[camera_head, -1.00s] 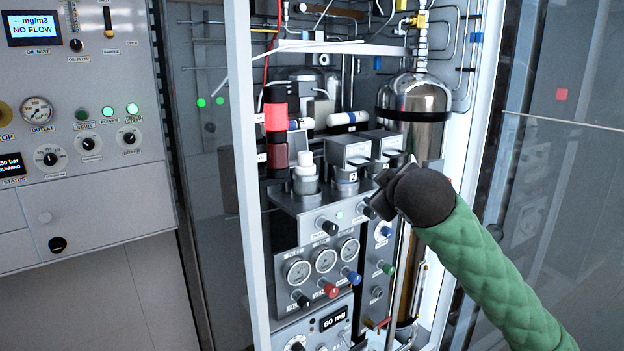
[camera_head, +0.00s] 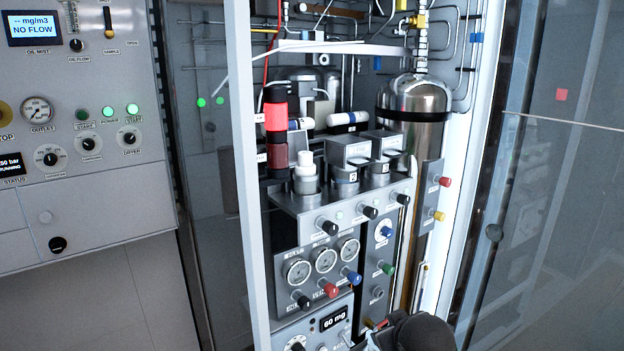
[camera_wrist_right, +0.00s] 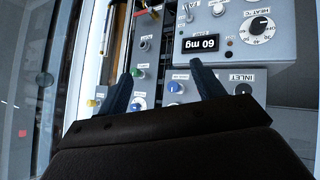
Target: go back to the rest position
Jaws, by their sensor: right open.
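My right gripper (camera_head: 378,338) is low in the head view, at the bottom edge in front of the lower panel. Only its dark wrist and part of the gripper show there; the rest of the arm is out of the frame. In the right wrist view my right gripper (camera_wrist_right: 163,75) has its two dark fingers spread apart with nothing between them. The panel's "60 mg" display (camera_wrist_right: 201,43) and several knobs show beyond the fingers. Contact with the panel cannot be told. My left gripper is in neither view.
The fill panel has gauges (camera_head: 324,261), coloured knobs and a steel cylinder (camera_head: 418,105) inside a white-framed cabinet (camera_head: 247,170). A grey control panel (camera_head: 85,110) stands at the left. A glass-like panel (camera_head: 560,190) stands at the right.

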